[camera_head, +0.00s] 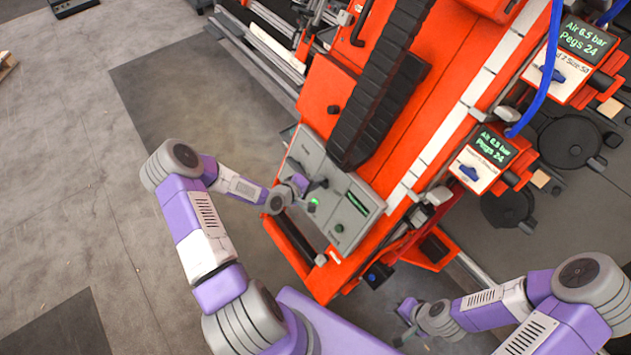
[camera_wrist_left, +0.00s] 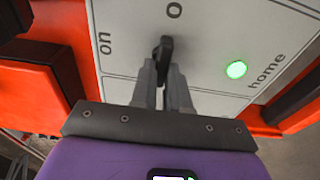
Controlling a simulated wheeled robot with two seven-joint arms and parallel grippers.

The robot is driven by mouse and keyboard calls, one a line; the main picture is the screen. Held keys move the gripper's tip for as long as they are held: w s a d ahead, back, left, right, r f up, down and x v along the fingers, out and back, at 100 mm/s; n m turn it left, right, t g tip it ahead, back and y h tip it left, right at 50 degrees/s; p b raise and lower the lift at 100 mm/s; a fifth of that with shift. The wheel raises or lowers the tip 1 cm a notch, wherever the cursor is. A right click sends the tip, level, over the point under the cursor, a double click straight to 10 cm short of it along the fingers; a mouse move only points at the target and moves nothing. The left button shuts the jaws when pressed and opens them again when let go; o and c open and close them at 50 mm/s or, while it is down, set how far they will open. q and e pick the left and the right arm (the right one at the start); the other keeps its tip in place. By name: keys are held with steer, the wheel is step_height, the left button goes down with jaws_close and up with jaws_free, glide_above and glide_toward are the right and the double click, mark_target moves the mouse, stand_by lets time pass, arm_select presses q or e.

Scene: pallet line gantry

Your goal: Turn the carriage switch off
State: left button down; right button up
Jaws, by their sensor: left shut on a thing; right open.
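The carriage switch is a black knob (camera_wrist_left: 166,46) on a pale grey panel (camera_wrist_left: 215,40) marked "on", "o" and "home". In the left wrist view its visible end points up toward the "o" mark, with "on" to its left. My left gripper (camera_wrist_left: 163,80) is shut on the knob, one finger on each side; the fingers hide its lower part. In the head view my left gripper (camera_head: 311,186) is at the grey control panel (camera_head: 345,195) on the orange machine. My right gripper (camera_head: 403,325) is open and low, apart from the panel.
A lit green lamp (camera_wrist_left: 236,70) sits on the panel near "home". A black cable chain (camera_head: 375,90) runs up the orange gantry (camera_head: 435,95). Two display boxes (camera_head: 583,42) with blue knobs stand at the right. Open grey floor (camera_head: 70,170) lies at the left.

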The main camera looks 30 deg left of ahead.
arm_select(q)
steer(key=c, duration=1.1)
jaws_free()
steer(key=p+v, duration=0.1)
steer(key=v, duration=0.6)
steer(key=shift+s+r+p, duration=0.2)
steer(key=shift+s+p, duration=0.05)
steer(key=shift+p, duration=0.05)
steer(key=s+d+f+m+g+h, duration=0.1)
steer(key=s+d+f+m+g, duration=0.3)
steer(key=d, duration=0.6)
steer(key=s+d+f+m+g+h, duration=0.1)
steer(key=s+d+f+m+g, duration=0.25)
steer(key=d, duration=0.55)
steer(key=s+d+m+g, duration=0.1)
steer(key=s, duration=0.2)
steer(key=s+d+m+g, duration=0.1)
steer(key=s+m, duration=0.1)
steer(key=s+d+f+m+g+y, duration=0.1)
steer(key=s+g, duration=0.1)
steer(key=s, duration=0.1)
steer(key=shift+s+d, duration=0.25)
steer(key=shift+s, duration=0.1)
